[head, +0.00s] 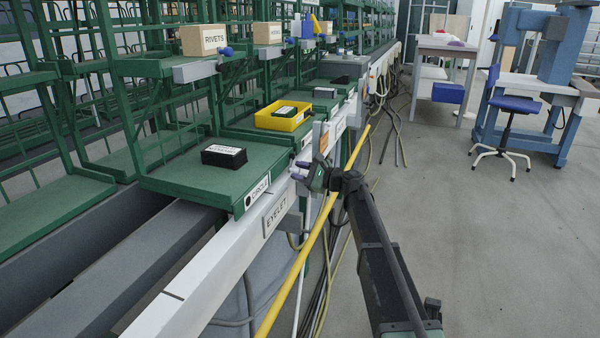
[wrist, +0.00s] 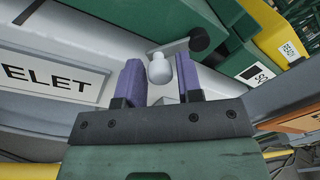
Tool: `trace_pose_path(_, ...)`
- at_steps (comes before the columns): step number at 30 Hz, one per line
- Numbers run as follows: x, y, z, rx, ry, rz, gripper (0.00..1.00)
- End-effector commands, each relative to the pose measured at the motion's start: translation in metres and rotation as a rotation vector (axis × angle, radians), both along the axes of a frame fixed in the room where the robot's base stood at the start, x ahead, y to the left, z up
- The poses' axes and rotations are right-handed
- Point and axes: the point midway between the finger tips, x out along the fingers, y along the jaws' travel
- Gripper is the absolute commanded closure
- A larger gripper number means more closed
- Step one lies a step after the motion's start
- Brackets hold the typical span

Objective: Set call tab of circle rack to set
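The circle rack (head: 215,168) is the green shelf unit with a "CIRCLE" label (head: 257,190) on its front edge. My gripper (head: 300,170) is at the rail just right of this label. In the wrist view its purple fingers (wrist: 160,80) are apart, with a pale rounded knob (wrist: 159,68) between them. A narrow gap shows on each side of the knob. Behind the knob a grey bar (wrist: 175,46) runs to a dark round end (wrist: 199,39). This looks like the call tab, but I cannot read its setting.
A black labelled box (head: 224,156) lies on the circle rack's shelf. A yellow bin (head: 284,115) stands on the shelf beyond. The white rail carries an "EYELET" label (head: 275,215). A yellow pipe (head: 290,275) and cables run along its right side. Open floor lies to the right.

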Motion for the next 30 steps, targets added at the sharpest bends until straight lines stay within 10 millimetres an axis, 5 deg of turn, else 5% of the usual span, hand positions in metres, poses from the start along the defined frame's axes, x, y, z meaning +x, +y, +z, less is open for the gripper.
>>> trace_pose_path(6, 0.0000, -0.0002, 0.0001, 0.000, 0.000, 0.000, 0.99)
trace_pose_path(21, 0.0059, -0.0027, -0.0044, -0.067, -0.165, 0.000, 0.99)
trace_pose_path(22, 0.0059, -0.0027, -0.0044, -0.067, -0.165, 0.000, 0.74)
trace_pose_path(27, 0.0058, -0.0026, -0.0045, -0.067, -0.165, 0.000, 0.50)
trace_pose_path(30, 0.0058, -0.0026, -0.0046, -0.066, -0.164, 0.000, 0.50)
